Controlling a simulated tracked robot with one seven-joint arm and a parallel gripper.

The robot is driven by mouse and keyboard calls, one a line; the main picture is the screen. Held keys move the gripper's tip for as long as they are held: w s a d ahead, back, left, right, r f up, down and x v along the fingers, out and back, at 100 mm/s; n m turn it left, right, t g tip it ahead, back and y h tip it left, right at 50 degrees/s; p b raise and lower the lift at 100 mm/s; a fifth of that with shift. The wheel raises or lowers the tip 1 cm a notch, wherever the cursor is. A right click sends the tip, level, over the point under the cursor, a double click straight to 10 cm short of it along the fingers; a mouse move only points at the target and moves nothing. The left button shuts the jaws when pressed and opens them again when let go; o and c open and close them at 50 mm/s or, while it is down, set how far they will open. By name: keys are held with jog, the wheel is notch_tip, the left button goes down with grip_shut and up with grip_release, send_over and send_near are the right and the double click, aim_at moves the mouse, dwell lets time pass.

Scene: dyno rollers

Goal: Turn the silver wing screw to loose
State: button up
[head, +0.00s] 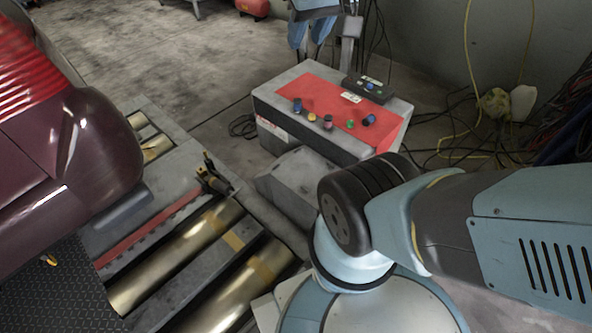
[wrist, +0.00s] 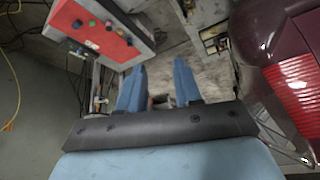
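I cannot make out the silver wing screw in either view; it may be hidden or too small. My gripper (head: 309,40) shows at the top of the head view, behind the grey control box with the red top (head: 328,102). Its two blue fingers point down. In the wrist view my gripper (wrist: 160,68) has its fingers well apart. I see nothing held between them, only floor and a small blurred brownish patch near their base. A grey metal post (head: 347,48) stands close to the right of the fingers in the head view.
The control box carries several coloured knobs and a small black button unit (head: 368,88). A dark red car (head: 95,150) stands at left by brass rollers (head: 180,257). Cables (head: 460,130) lie by the wall. Floor (head: 130,45) at upper left is mostly clear.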

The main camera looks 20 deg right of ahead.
jog(key=w+a+f+m+y, duration=0.1)
jog(key=w+f+m, duration=0.35)
jog(key=w, duration=0.65)
jog(key=w+f+m, duration=0.3)
jog(key=w+f, duration=0.2)
jog(key=w, duration=0.5)
jog(key=w+d+f+m+g, duration=0.1)
jog(key=w+d+f+m, duration=0.3)
jog(key=w+f+m, duration=0.7)
jog(key=w+d+f, duration=0.2)
jog(key=f, duration=0.5)
jog(key=w+d+f, duration=0.1)
jog(key=d+f, duration=0.1)
jog(key=f, duration=0.6)
jog(key=m+g+h, duration=0.1)
jog(key=m+g, duration=0.4)
jog(key=m, duration=0.8)
send_near(305, 189)
notch_tip(305, 189, down, 8)
jog(key=shift+f, duration=0.1)
